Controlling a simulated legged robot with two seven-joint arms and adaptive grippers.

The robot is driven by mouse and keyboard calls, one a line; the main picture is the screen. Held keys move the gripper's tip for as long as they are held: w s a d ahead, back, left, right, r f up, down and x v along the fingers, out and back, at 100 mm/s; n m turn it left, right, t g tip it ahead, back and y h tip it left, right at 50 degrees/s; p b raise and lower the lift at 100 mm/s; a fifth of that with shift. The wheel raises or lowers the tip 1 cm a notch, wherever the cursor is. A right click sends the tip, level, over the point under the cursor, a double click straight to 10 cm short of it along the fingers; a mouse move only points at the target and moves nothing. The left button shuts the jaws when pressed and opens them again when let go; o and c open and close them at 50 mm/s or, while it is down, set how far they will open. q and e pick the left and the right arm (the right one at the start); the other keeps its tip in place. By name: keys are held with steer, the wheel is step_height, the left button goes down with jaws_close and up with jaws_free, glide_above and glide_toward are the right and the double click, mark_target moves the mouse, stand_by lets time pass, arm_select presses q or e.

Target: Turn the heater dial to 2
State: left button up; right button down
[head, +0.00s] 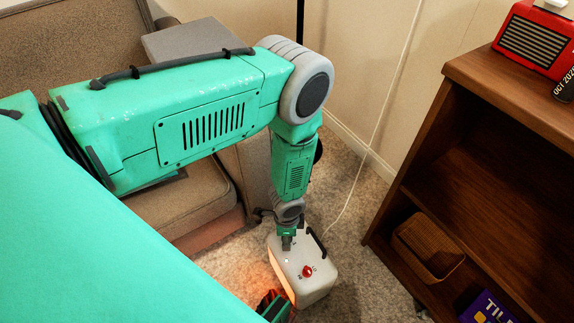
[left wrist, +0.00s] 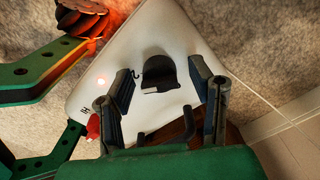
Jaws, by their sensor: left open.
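The heater (head: 318,287) is a white box on the carpet with an orange glow along its left side. In the left wrist view its white top (left wrist: 165,30) carries a black dial (left wrist: 159,70), with a printed 2 beside it. My left gripper (head: 287,243) reaches down to the heater's top. In the left wrist view its fingers (left wrist: 161,80) are open, one on each side of the dial; I cannot tell whether they touch it. Green and black parts (head: 274,304), possibly my right gripper, show beside the heater.
A black handle (head: 318,243) stands up at the heater's back edge. A brown armchair (head: 200,215) is at left. A wooden shelf (head: 440,150) stands at right with a basket (head: 428,247) and a red radio (head: 535,38). A white cord (head: 375,130) runs up the wall.

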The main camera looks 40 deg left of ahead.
arm_select(q)
step_height(320, 180, up, 12)
stand_by(0.4)
steer(key=shift+f, duration=0.1)
stand_by(0.3)
steer(key=s+a+r+n, duration=0.2)
steer(key=s+n, duration=0.3)
steer(key=s, duration=0.3)
steer(key=s+a+r+n, duration=0.25)
steer(key=s+n, duration=0.25)
steer(key=s, duration=0.3)
step_height(320, 180, up, 16)
steer(key=s+p, duration=0.1)
steer(key=p, duration=1.3)
steer(key=shift+f+n+t, duration=0.25)
steer(key=shift+n+t, duration=0.05)
steer(key=shift+n, duration=0.1)
